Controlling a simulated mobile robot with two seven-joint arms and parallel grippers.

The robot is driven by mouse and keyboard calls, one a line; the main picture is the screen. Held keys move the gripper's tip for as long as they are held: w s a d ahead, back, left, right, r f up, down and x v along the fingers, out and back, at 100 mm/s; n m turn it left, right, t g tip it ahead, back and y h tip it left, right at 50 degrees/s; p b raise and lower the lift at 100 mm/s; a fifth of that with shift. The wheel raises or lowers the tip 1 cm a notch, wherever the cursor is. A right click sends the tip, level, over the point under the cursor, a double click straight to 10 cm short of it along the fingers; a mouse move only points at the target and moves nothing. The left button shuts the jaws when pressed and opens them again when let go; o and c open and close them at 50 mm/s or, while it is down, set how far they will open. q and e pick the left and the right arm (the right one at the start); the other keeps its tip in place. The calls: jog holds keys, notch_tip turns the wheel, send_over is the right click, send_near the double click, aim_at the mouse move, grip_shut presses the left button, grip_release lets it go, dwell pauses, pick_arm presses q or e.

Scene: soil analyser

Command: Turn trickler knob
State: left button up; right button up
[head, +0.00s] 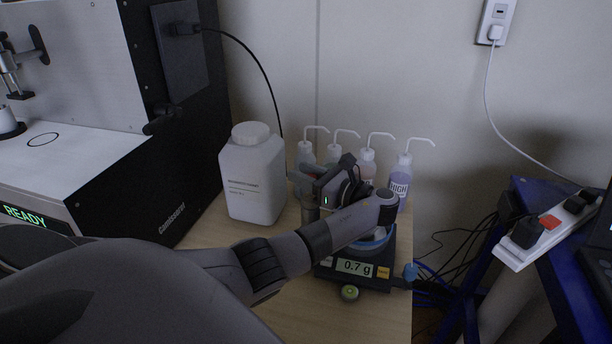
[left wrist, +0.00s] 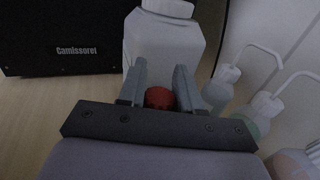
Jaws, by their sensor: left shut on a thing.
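The red trickler knob (left wrist: 158,98) sits between the two fingers of my left gripper (left wrist: 161,80) in the left wrist view. The fingers are shut on its sides. In the head view my left gripper (head: 305,188) reaches over the scale (head: 383,272), beside a brownish upright cylinder (head: 309,213) that looks like part of the trickler. My wrist hides most of the trickler and the scale's pan. The scale's display (head: 355,267) reads 0.7 g. My right gripper is not in view.
A white jug (head: 252,180) stands left of the gripper. Several wash bottles (head: 400,182) stand behind it along the wall. A black analyser (head: 170,120) is at the left. A small green round thing (head: 349,293) lies before the scale. A power strip (head: 545,235) is at the right.

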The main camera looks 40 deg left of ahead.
pick_arm(q)
jog(key=shift+s+f+n+g+h+b, duration=0.15)
jog(key=shift+n+g+h+b, duration=0.35)
jog(key=shift+n+g+b, duration=1)
jog(key=shift+s+g+p, duration=0.1)
jog(key=shift+g+p, duration=0.3)
jog(key=shift+g, duration=0.5)
jog(key=o, duration=1)
